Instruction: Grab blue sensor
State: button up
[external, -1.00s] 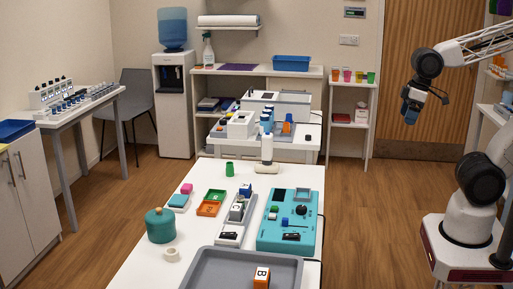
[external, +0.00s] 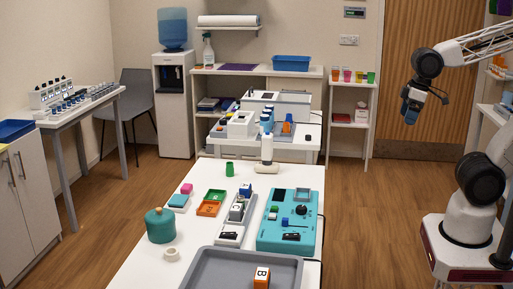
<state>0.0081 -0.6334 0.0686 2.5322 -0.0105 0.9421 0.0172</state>
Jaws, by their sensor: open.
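Which item is the blue sensor is not certain at this size. A small dark blue cube (external: 246,190) stands at the top end of a white tray on the white table, near the middle of the view. A smaller blue block (external: 285,222) sits on the teal panel (external: 270,238) to its right. My gripper (external: 410,116) hangs in the air at the upper right, well away from the table and pointing down. It is open and nothing shows between its fingers.
A grey tray (external: 208,270) with an orange lettered block (external: 262,278) is at the table's near end. A teal round container (external: 160,226) and a white ring (external: 172,254) stand at the left. A white bottle (external: 267,150) stands at the far end. Open floor lies between my arm and the table.

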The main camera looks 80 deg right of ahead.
dwell(0.4)
jog(key=shift+o, duration=0.6)
jog(key=w+a+f+m+t, duration=0.25)
jog(key=w+m, duration=0.65)
jog(key=w, duration=0.5)
jog(key=w+a+f+m+t, duration=0.1)
jog(key=w+f+m+t, duration=0.2)
jog(key=w+m, duration=0.8)
jog(key=w+f+m+t, duration=0.1)
jog(key=w+f+m, duration=0.4)
jog(key=w+f, duration=0.1)
jog(key=w+a+f+m+t, duration=0.1)
jog(key=w+f+m+t, duration=0.1)
jog(key=w+f+m, duration=0.3)
jog(key=w+a+f+m+t, duration=0.1)
jog(key=w+f+m, duration=0.4)
jog(key=w, duration=0.5)
notch_tip(320, 180, down, 2)
jog(key=shift+f+m+t, duration=0.2)
jog(key=shift+m+t, duration=0.2)
jog(key=shift+t, duration=0.35)
jog(key=shift+w, duration=0.1)
